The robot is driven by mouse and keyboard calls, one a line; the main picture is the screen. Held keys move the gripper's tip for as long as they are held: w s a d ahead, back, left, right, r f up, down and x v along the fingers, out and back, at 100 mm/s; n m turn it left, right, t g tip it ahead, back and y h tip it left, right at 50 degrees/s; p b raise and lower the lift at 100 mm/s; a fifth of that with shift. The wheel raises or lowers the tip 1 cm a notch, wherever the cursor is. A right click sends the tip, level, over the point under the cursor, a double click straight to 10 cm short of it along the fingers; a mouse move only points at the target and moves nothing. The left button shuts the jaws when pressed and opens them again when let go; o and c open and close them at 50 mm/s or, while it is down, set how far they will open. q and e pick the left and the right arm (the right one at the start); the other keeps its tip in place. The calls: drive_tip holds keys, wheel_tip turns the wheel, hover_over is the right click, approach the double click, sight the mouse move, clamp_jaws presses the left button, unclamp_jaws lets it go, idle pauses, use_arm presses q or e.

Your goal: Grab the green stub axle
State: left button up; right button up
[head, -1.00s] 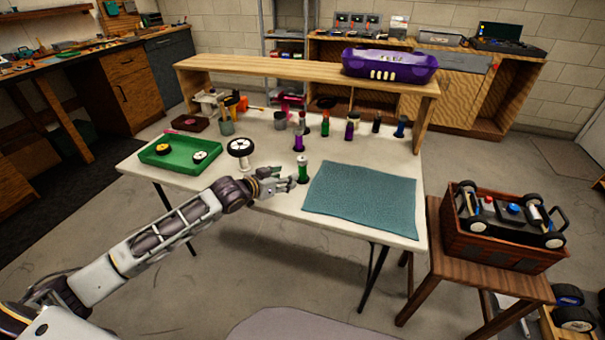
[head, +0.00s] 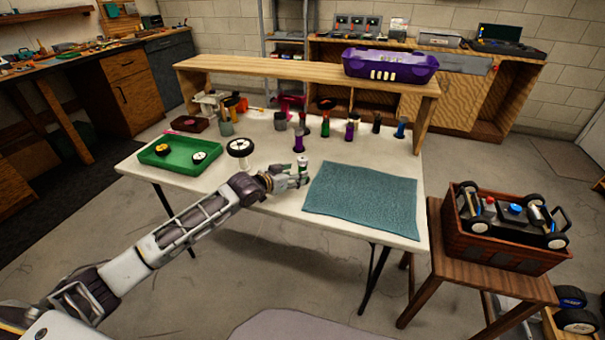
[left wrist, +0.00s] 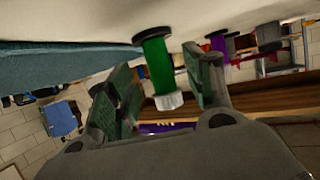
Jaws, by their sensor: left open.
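The green stub axle (left wrist: 158,64) has a green shaft, a black flange and a pale ribbed end; it stands on the table beside the mat. In the left wrist view it shows between the two fingers of my left gripper (left wrist: 162,88), with gaps to both. In the head view my left gripper (head: 301,177) is at the axle and hides most of it; its pale top (head: 302,160) shows above the fingers. The left gripper is open. My right gripper is not in view.
The teal mat (head: 362,202) lies just right of the gripper. A wheel (head: 240,147) and a green tray (head: 160,156) are to the left. Several other colored axles, including a purple one (head: 298,141), stand behind. A wooden shelf (head: 260,70) spans the table's back.

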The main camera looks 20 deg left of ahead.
sight(300, 171)
use_arm(q)
drive_tip(key=shift+w, duration=0.1)
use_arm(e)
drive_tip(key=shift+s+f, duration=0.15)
use_arm(q)
drive_tip(key=shift+w+d, duration=0.2)
drive_tip(key=shift+w, duration=0.15)
drive_tip(key=shift+b+x, duration=0.4)
drive_tip(key=shift+x, duration=0.5)
drive_tip(key=shift+r+x, duration=0.2)
drive_tip(key=shift+x, duration=0.75)
drive_tip(key=shift+w+d+b, duration=0.15)
drive_tip(key=shift+w+b, duration=0.1)
drive_tip(key=shift+b, duration=0.05)
drive_tip(key=shift+f, duration=0.1)
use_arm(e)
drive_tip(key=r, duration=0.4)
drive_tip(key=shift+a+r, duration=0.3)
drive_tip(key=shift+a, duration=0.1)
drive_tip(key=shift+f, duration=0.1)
